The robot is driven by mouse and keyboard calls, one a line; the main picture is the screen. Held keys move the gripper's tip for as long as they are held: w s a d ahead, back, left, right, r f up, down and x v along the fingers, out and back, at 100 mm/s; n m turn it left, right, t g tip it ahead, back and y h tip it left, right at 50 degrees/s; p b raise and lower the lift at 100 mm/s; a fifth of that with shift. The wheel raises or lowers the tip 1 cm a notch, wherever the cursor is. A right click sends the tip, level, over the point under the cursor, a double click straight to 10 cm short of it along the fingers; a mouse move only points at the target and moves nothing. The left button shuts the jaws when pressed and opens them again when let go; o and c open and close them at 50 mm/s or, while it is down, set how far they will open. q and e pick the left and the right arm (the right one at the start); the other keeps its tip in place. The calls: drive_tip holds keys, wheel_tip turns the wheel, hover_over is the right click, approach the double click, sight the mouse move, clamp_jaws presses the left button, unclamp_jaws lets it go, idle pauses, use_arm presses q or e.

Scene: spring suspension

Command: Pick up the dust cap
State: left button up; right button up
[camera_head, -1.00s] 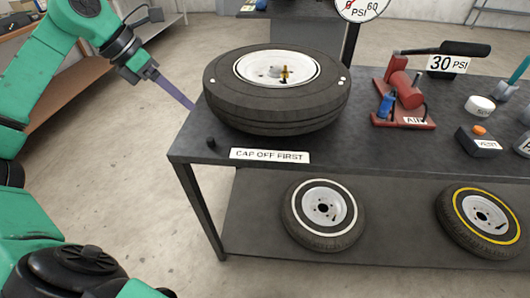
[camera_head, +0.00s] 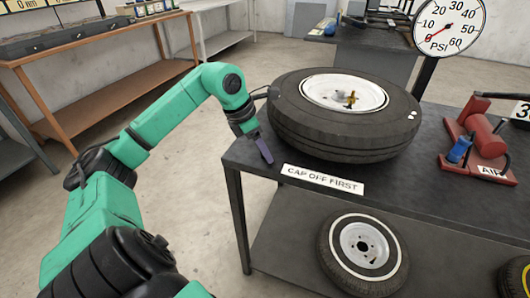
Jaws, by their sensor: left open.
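My left gripper (camera_head: 264,150) points down over the front left corner of the table, just left of the "CAP OFF FIRST" label (camera_head: 322,179). It is open, seen nearly edge-on. The small dark cap-like piece seen earlier on this corner does not show now; the gripper fingers cover that spot. I cannot tell whether the fingers touch it. The big tyre (camera_head: 345,128) lies flat behind the gripper, with a brass-coloured valve (camera_head: 351,98) in its white rim. My right gripper is not in view.
A red air pump (camera_head: 476,141) with a blue part stands on the table (camera_head: 410,185) at right. A PSI gauge (camera_head: 449,26) rises behind. A white-walled wheel (camera_head: 365,249) sits on the lower shelf. The floor left of the table is free.

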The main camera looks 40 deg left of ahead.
use_arm(q)
clamp_jaws()
drive_tip(key=shift+r, duration=0.2)
wheel_tip(320, 180, up, 23)
drive_tip(key=p, duration=1.2)
drive_tip(key=shift+f, duration=0.15)
